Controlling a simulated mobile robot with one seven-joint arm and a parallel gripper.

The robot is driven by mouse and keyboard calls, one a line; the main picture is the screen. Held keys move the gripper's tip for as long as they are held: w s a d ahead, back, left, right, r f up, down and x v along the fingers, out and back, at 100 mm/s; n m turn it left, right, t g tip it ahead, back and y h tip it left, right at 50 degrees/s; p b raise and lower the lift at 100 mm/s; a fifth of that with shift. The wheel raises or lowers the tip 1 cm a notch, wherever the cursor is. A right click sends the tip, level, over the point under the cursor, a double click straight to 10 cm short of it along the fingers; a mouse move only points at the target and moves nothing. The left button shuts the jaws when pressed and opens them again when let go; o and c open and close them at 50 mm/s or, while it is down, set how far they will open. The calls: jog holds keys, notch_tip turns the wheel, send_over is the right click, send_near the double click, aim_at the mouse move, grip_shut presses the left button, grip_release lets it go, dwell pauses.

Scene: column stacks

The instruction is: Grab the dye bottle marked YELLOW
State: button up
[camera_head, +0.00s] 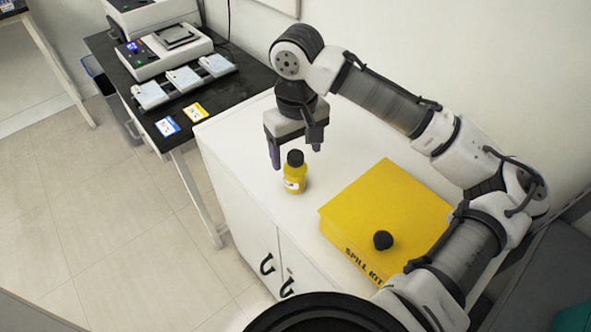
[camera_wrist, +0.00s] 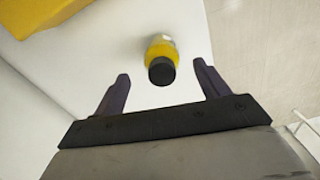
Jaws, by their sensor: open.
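A small yellow bottle (camera_head: 295,177) with a black cap stands upright on the white cabinet top, near its front edge. It has a pale label whose text is too small to read. My gripper (camera_head: 295,158) points down, open and empty, close above and behind the bottle in the head view. In the wrist view, the bottle (camera_wrist: 162,62) shows cap-on, ahead of and between the two fingertips of my gripper (camera_wrist: 160,80). No finger visibly touches it.
A dark bench (camera_head: 220,95) with lab devices and coloured cards stands to the left. The cabinet top around the bottle is clear.

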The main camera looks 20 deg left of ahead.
aim_at(295, 171)
jog(key=shift+s+a+f, duration=0.1)
jog(key=shift+f, duration=1.65)
jog(key=c, duration=1.2)
